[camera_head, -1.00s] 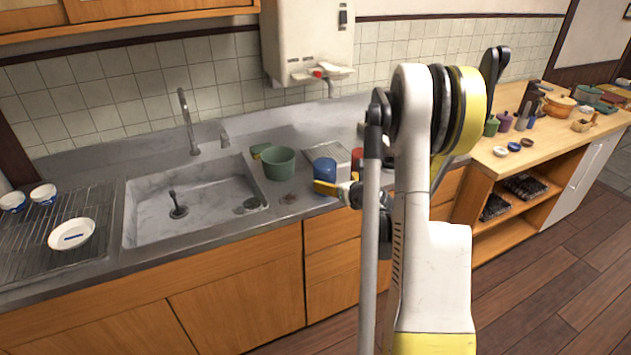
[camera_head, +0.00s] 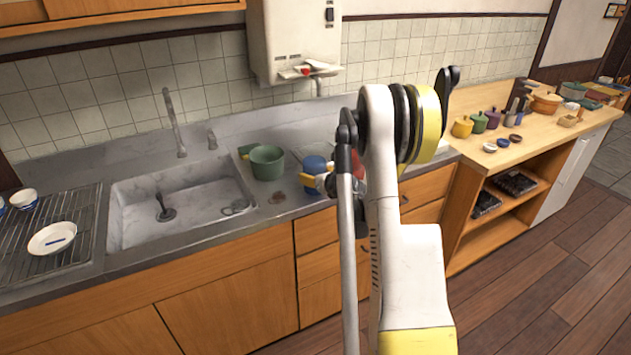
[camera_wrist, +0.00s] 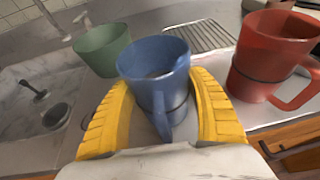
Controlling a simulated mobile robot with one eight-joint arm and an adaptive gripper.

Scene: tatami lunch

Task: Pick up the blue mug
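The blue mug (camera_head: 315,164) stands on the grey counter, right of the green pot. In the wrist view the mug (camera_wrist: 155,62) is upright between the yellow fingers of my gripper (camera_wrist: 163,105), with its handle turned toward my palm. The fingers lie on either side of the mug, and a gap shows beside its lower body. My gripper (camera_head: 314,182) is open around it. In the head view, my arm and fingers hide part of the mug.
A red mug (camera_wrist: 268,55) stands close to the right finger. The green pot (camera_head: 267,163) is to the left, beside the sink (camera_head: 185,205). A wire rack (camera_wrist: 200,37) lies behind the blue mug. Pots and small bowls stand on the wooden counter (camera_head: 480,100) at right.

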